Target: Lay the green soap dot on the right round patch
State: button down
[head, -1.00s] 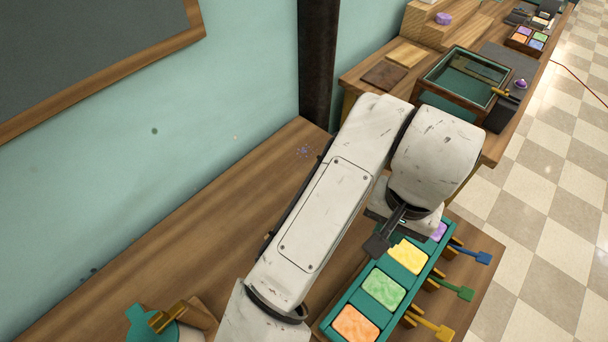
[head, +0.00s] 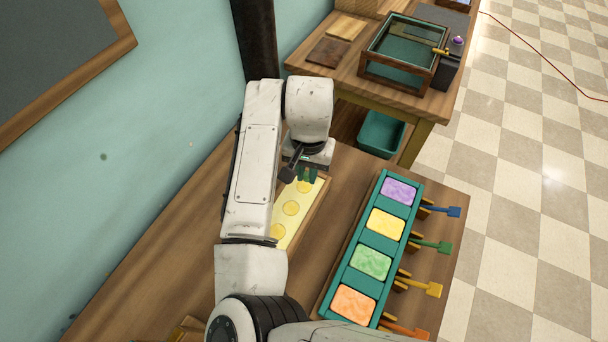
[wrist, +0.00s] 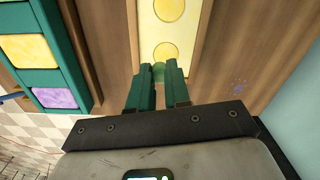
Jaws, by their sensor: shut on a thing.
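A cream board (head: 311,205) carries a row of yellow round patches on the wooden table. In the head view, the right-most, farthest patch (head: 304,187) lies just below my gripper (head: 307,175), partly covered by it. A middle patch (head: 291,208) and a near-left patch (head: 277,231) are bare. In the wrist view, my gripper (wrist: 159,72) is shut on the small green soap dot (wrist: 158,73), which shows between the green fingertips. The end patch (wrist: 165,51) lies right at the fingertips. Whether the dot touches the patch, I cannot tell.
A teal tray (head: 379,242) of purple, yellow, green and orange soap blocks stands right of the board, with coloured scoops along its side. A glass-sided box (head: 400,50) sits on the farther table, with a teal bin (head: 381,133) below. Bare wood separates board and tray.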

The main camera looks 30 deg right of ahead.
aim_at(304, 186)
jog(key=shift+w+f, duration=0.55)
jog(key=shift+f, duration=0.15)
jog(key=shift+w+f, duration=0.1)
jog(key=shift+f, duration=1.55)
jog(key=shift+f, duration=0.1)
jog(key=c, duration=1.1)
grip_release()
jog(key=shift+o, duration=0.2)
notch_tip(304, 186, up, 12)
jog(key=shift+d+r, duration=0.1)
jog(key=shift+r, duration=0.05)
